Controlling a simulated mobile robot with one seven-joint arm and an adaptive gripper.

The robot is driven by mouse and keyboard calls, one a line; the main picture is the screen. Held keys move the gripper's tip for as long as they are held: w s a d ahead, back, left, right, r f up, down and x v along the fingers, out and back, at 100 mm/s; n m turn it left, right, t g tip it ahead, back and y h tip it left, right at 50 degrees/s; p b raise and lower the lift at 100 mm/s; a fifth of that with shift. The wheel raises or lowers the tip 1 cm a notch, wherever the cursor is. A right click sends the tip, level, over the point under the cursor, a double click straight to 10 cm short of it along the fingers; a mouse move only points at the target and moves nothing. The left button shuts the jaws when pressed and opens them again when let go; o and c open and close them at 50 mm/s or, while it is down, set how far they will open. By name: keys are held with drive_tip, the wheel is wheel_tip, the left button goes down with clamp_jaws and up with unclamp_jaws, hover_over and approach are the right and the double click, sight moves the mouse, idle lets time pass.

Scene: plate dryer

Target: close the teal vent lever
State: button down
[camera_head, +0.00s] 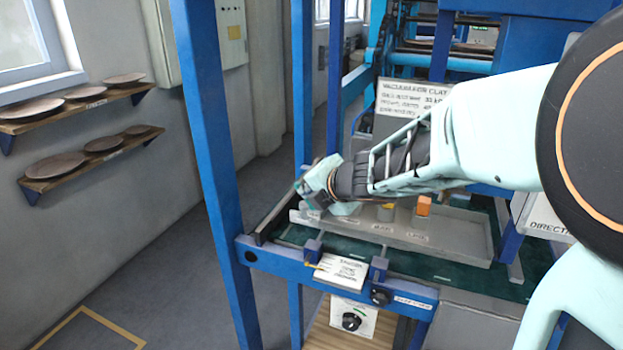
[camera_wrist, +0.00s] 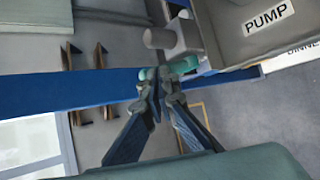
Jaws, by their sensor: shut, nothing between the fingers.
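My gripper (camera_head: 318,190) reaches out over the left end of the bench in the head view; its fingers are small there. In the wrist view my gripper (camera_wrist: 160,84) has its fingertips together, with nothing seen between them. A small teal piece (camera_wrist: 184,64) shows right at the fingertips in front of a blue beam. It may be the vent lever, but I cannot tell it surely from the finger parts, nor whether they touch. In the head view I cannot make out the lever; my arm and gripper cover that area.
A grey box marked PUMP (camera_wrist: 262,30) and a grey cylinder (camera_wrist: 160,38) lie close beyond the fingertips. A blue post (camera_head: 210,130) stands left of the bench. A grey tray (camera_head: 440,243) holds an orange block (camera_head: 424,205). Wall shelves (camera_head: 90,158) carry several plates.

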drive_tip(key=shift+w+a+r+g+h+p, duration=0.15)
drive_tip(key=shift+a+g+h+p, duration=0.2)
drive_tip(key=shift+p, duration=1.65)
drive_tip(key=shift+w+a+f+n+g+h+p, duration=0.25)
drive_tip(key=shift+a+f+h+p, duration=0.45)
drive_tip(key=shift+p, duration=0.35)
drive_tip(key=shift+w+a+f+n+g+h+p, duration=0.15)
drive_tip(key=shift+a+f+n+h+p, duration=0.3)
drive_tip(key=shift+a+p, duration=0.45)
drive_tip(key=shift+w+d+f, duration=0.1)
